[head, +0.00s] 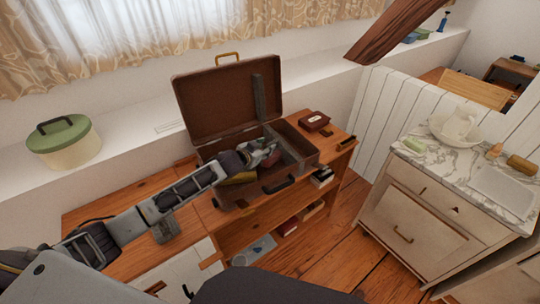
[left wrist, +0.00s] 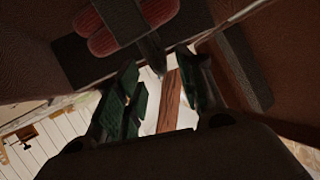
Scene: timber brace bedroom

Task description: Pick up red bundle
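The red bundle (left wrist: 103,40) shows at the top of the left wrist view as red rounded rolls with a dark band across them. I cannot make it out in the head view, where my arm and the case hide part of the inside. My left gripper (head: 268,156) reaches into the open brown suitcase (head: 222,100). In the left wrist view the left gripper's fingers (left wrist: 162,92) are apart with nothing between them. The bundle lies beyond the left-hand finger, apart from the grip. My right gripper is not in view.
The suitcase stands on a wooden bench (head: 110,207), its raised lid behind my gripper. A dark red box (head: 314,120) sits right of it. A green-lidded tin (head: 66,142) stands on the ledge. A marble-topped cabinet (head: 450,165) is at right; open floor lies between.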

